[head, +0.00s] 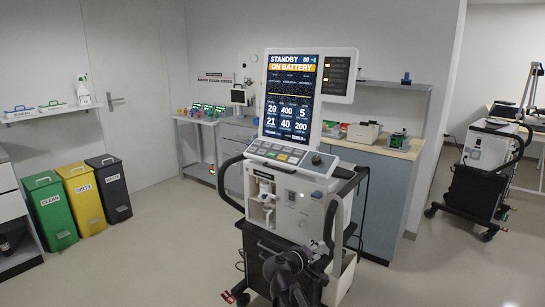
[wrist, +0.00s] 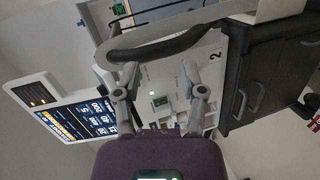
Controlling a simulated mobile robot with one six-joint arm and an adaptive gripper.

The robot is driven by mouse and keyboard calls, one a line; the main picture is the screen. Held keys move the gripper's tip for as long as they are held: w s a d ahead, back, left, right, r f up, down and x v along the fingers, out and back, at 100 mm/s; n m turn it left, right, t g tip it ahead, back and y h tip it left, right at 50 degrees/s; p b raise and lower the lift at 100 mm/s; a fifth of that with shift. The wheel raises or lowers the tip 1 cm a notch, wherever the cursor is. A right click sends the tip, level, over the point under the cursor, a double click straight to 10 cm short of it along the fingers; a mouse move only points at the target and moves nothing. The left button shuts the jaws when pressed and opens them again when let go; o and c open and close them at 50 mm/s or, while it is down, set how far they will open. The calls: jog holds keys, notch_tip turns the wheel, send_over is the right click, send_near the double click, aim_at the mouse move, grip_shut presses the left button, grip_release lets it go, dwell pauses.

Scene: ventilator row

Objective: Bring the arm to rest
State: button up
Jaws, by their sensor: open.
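My gripper (wrist: 159,68) shows in the wrist view with its two grey fingers spread wide and nothing held between them. Beyond the fingers is the ventilator (wrist: 215,60), seen turned on its side, with a black curved handle (wrist: 165,42) across the view near the fingertips. I cannot tell whether the fingers touch the handle. In the head view, dark links of my arm (head: 290,277) rise at the bottom centre, in front of the ventilator's (head: 290,205) lower part. The fingers cannot be made out there.
The ventilator's screen (head: 291,95) reads "STANDBY ON BATTERY". Green, yellow and black bins (head: 83,197) stand at the left wall. A counter (head: 375,150) is behind the ventilator, and another ventilator cart (head: 484,172) stands at the right. The floor (head: 130,255) at left front is clear.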

jog(key=s+d+f+m+g+y, duration=0.35)
jog(key=s+d+f+g, duration=0.2)
jog(key=f, duration=0.25)
jog(key=s+a+f+m+g+y, duration=0.1)
jog(key=s+f+m+g+y, duration=0.1)
jog(key=s+f+g+y, duration=0.3)
jog(key=s+a+f+m+y, duration=0.1)
jog(key=s+a+m+y, duration=0.15)
jog(key=s, duration=0.45)
notch_tip(320, 180, up, 20)
jog(key=p, duration=2)
jog(key=shift+d+r, duration=0.15)
jog(key=shift+d, duration=0.2)
